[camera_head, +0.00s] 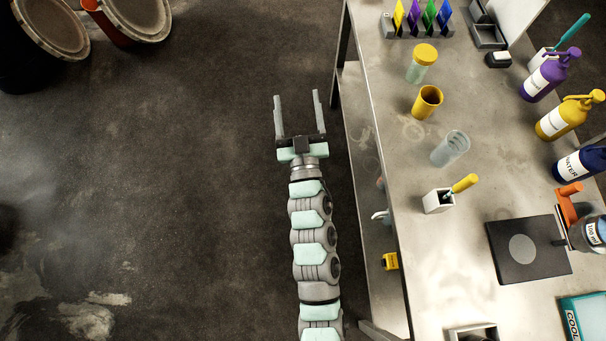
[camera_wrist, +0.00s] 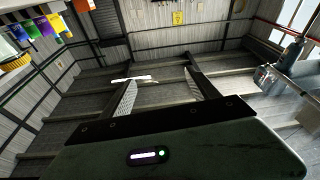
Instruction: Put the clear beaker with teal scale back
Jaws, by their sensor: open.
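A clear beaker (camera_head: 451,149) stands on the metal bench, right of the orange-yellow cup; it is pale and see-through, and I cannot make out the scale's color for certain. A second clear container with a yellow lid (camera_head: 421,64) stands farther back. My gripper (camera_head: 298,98) is open and empty, over the floor to the left of the bench and apart from everything on it. Its two fingers also show in the wrist view (camera_wrist: 160,86), with nothing between them. The beaker is not visible in the wrist view.
The metal bench (camera_head: 400,180) has its left edge just right of my arm. A yellow cup (camera_head: 427,101), a white holder (camera_head: 437,201) with a yellow-handled tool, and a black plate device (camera_head: 528,249) stand near the beaker. Several bottles line the right.

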